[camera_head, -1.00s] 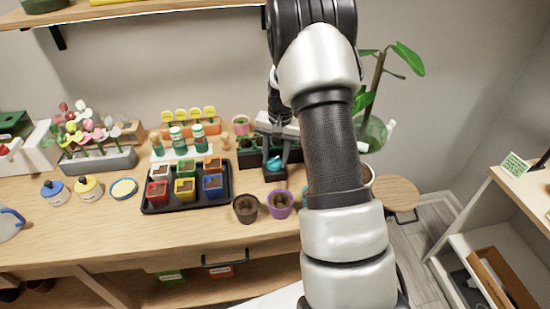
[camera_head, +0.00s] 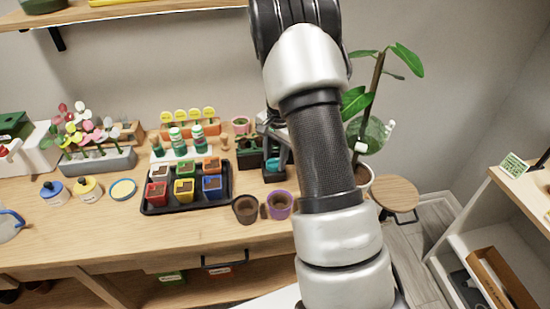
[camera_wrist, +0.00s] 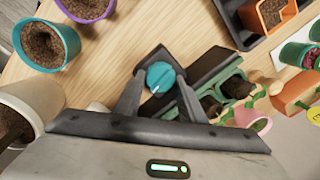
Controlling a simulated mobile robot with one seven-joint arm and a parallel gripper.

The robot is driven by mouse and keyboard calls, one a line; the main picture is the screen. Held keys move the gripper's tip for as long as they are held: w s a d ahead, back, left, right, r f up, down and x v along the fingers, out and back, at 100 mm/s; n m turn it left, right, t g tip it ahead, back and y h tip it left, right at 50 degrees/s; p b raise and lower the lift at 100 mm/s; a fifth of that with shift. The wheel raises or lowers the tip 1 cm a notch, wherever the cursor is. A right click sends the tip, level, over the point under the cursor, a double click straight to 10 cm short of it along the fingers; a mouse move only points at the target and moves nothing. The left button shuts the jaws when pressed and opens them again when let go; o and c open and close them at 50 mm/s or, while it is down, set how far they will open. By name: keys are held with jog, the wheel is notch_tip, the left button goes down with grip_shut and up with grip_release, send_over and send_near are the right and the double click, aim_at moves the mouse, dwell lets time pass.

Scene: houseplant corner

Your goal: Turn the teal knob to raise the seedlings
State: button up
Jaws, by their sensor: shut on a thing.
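The teal knob (camera_head: 272,164) sits at the front of a dark seedling stand on the bench; it also shows in the wrist view (camera_wrist: 160,77) with a pale mark on its top. My gripper (camera_wrist: 160,80) is shut on the knob, one finger on each side. In the head view my gripper (camera_head: 275,149) comes down from above behind the knob. The green seedling tray (camera_wrist: 217,93) lies right beside the knob in the wrist view, with dark soil and green seedlings. In the head view my arm and gripper hide part of it (camera_head: 249,153).
A black tray (camera_head: 147,209) of coloured pots lies to the left. A large potted plant (camera_head: 366,130) stands to the right, behind my arm. The front bench strip is clear.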

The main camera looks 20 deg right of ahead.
jog(key=o, duration=0.8)
jog(key=shift+c, duration=0.2)
